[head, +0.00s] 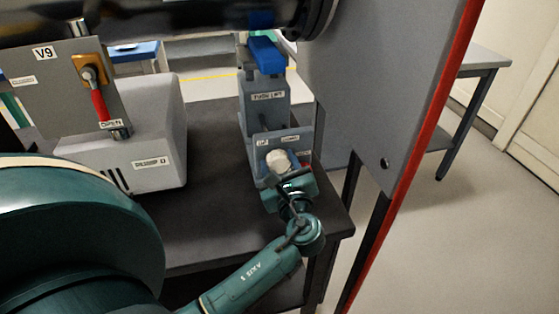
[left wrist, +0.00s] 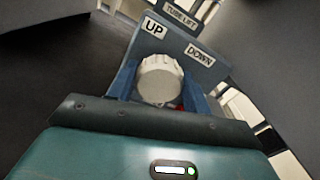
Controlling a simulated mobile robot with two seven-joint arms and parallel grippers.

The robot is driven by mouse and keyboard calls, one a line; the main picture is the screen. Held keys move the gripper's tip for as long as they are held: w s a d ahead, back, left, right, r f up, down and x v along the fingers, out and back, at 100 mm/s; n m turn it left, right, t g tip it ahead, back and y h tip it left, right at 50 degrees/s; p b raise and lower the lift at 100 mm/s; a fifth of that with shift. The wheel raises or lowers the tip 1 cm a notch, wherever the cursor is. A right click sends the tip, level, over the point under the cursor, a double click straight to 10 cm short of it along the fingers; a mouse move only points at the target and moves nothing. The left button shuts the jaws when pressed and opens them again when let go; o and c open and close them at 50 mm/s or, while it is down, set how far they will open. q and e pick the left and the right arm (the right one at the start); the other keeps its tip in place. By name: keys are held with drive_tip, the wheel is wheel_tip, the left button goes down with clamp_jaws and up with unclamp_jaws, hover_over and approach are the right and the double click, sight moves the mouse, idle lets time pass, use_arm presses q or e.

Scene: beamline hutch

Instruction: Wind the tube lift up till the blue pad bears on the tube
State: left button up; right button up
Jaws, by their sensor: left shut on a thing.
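The tube lift (head: 264,97) is a grey-blue post on the dark table, labelled TUBE LIFT. Its blue pad (head: 267,56) sits on top, just below the dark glossy tube (head: 180,18). A blue patch shows on the tube above the pad; I cannot tell whether pad and tube touch. The round off-white knob (left wrist: 160,79) is on the lift's front, below the UP and DOWN labels; it also shows in the head view (head: 278,160). My left gripper (head: 283,165) is shut on the knob, with a finger on each side. My right gripper is not in view.
A pale grey box (head: 145,140) stands on the table (head: 205,220) left of the lift. A panel marked V9 (head: 60,80) carries a red-handled valve. A large grey panel with a red edge (head: 410,150) rises close on the right. Bare tabletop lies between box and lift.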

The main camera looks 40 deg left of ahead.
use_arm(q)
drive_tip(key=shift+n, duration=1.3)
drive_tip(key=shift+a, duration=0.1)
drive_tip(key=shift+r, duration=0.1)
drive_tip(key=o, duration=1)
drive_tip(key=shift+c, duration=0.2)
